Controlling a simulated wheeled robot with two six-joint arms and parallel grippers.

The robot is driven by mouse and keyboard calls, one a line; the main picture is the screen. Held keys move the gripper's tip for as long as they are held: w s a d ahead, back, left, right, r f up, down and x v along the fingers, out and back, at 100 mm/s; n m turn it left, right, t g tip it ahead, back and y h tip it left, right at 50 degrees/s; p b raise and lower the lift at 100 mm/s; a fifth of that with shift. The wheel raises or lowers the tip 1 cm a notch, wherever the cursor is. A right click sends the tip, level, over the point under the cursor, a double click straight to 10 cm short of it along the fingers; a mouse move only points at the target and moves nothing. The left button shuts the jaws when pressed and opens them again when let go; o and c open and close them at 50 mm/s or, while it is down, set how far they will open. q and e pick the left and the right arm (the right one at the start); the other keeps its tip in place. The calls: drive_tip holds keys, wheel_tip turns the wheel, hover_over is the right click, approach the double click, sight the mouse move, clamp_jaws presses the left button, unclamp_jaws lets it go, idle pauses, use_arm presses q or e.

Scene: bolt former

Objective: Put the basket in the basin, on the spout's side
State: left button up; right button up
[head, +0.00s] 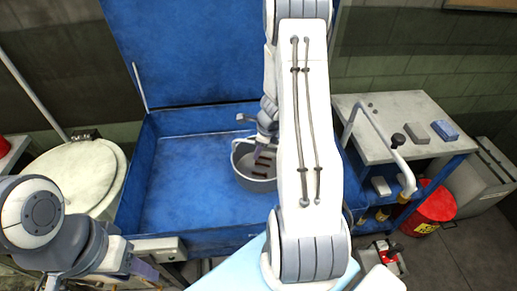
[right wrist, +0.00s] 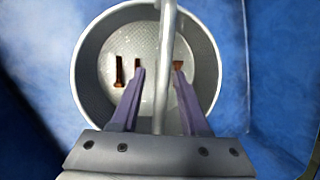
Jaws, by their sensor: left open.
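The grey round basket (head: 256,183) is inside the blue basin (head: 188,185), in its right part, on the spout's side. Several rust-brown bolts lie in it. In the right wrist view the basket (right wrist: 88,85) is below my right gripper (right wrist: 158,68). Its bar handle (right wrist: 166,40) runs between the two purple fingers, with gaps beside it, so the fingers look open around it. The spout (head: 384,143) is a grey bent pipe at the right. My right arm hides the basin's right part. My left gripper (head: 148,272) is open and empty at the lower left, outside the basin.
The blue raised lid (head: 185,50) stands behind the basin. A grey-topped side table (head: 385,110) with small blocks stands right. A red can (head: 434,205) is below it. A round pale drum (head: 75,175) stands left. The basin's left part is clear.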

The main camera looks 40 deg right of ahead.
drive_tip(key=p+v, duration=0.5)
drive_tip(key=v, duration=0.7)
drive_tip(key=a+r+n+g+y, duration=0.1)
drive_tip(key=a+r+n, duration=0.3)
drive_tip(key=a+n, duration=0.5)
drive_tip(key=a+r+n+y, duration=0.1)
drive_tip(key=a+r+n, duration=0.4)
drive_tip(key=a, duration=0.8)
drive_tip(key=s+a+r+n+g, duration=0.1)
drive_tip(key=s+a+r+n, duration=0.1)
drive_tip(key=s+a+n, duration=0.4)
drive_tip(key=s+a+r+n+g+h, duration=0.1)
drive_tip(key=s+a+n, duration=0.5)
drive_tip(key=s+n, duration=0.6)
drive_tip(key=r+n, duration=0.1)
drive_tip(key=n, duration=0.3)
drive_tip(key=shift+s+r, duration=0.2)
drive_tip(key=shift+s, duration=0.2)
drive_tip(key=shift+a, duration=0.15)
